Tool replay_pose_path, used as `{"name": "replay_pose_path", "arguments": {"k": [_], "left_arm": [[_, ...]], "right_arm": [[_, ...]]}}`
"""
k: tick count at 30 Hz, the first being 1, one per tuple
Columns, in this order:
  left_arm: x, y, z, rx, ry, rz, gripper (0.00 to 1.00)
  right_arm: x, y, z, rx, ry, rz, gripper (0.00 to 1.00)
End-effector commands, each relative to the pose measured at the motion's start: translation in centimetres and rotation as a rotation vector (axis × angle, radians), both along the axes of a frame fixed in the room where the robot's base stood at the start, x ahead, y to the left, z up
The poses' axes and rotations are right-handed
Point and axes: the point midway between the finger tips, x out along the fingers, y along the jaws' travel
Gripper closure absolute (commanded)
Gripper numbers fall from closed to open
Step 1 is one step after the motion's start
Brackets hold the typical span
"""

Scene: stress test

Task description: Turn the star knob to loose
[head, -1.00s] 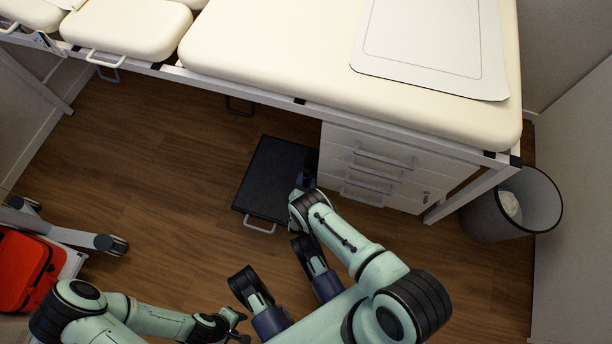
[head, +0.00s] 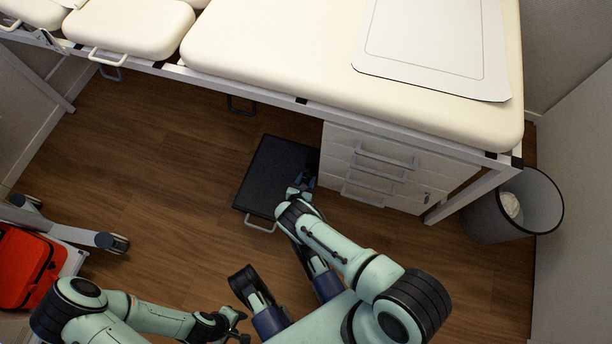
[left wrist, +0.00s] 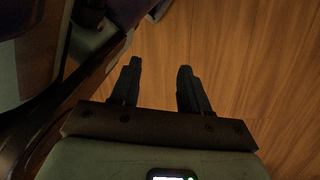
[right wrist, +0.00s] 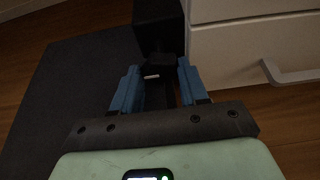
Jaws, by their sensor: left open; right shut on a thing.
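The star knob (right wrist: 157,62) looks like a small black piece with a pale mark, in front of a dark block beside the white drawers in the right wrist view. Its star shape and the direction it is turned are too dark to tell. My right gripper (right wrist: 156,82) has its blue fingers on either side of it and is shut on it. In the head view my right gripper (head: 305,180) is low down at the cabinet's left side, and the knob is hidden there. My left gripper (head: 241,328) is open and empty over bare floor; its two dark fingers (left wrist: 160,70) stand apart.
A black flat platform with a handle (head: 270,172) lies on the floor. The white drawer unit (head: 385,175) stands right of it under the padded table (head: 300,60). A grey bin (head: 510,215) is at right, a red bag (head: 25,268) at left. Floor between is clear.

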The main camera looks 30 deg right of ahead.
Motion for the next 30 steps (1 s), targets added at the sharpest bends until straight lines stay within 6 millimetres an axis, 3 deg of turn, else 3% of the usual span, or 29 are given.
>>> {"name": "replay_pose_path", "arguments": {"k": [8,9,20,30], "left_arm": [[0.0,0.0,0.0,0.0,0.0,0.0,0.55],[0.0,0.0,0.0,0.0,0.0,0.0,0.55],[0.2,0.0,0.1,0.0,-0.007,-0.001,0.55],[4.9,-0.6,2.8,0.01,-0.162,-0.017,0.55]], "right_arm": [[0.2,-0.1,0.1,-0.003,-0.001,0.005,0.87],[0.2,-0.1,0.1,-0.003,-0.001,0.005,0.46],[-0.1,0.3,0.2,-0.001,0.0,0.004,0.46],[-3.8,4.8,2.9,-0.001,0.002,0.007,0.46]]}}
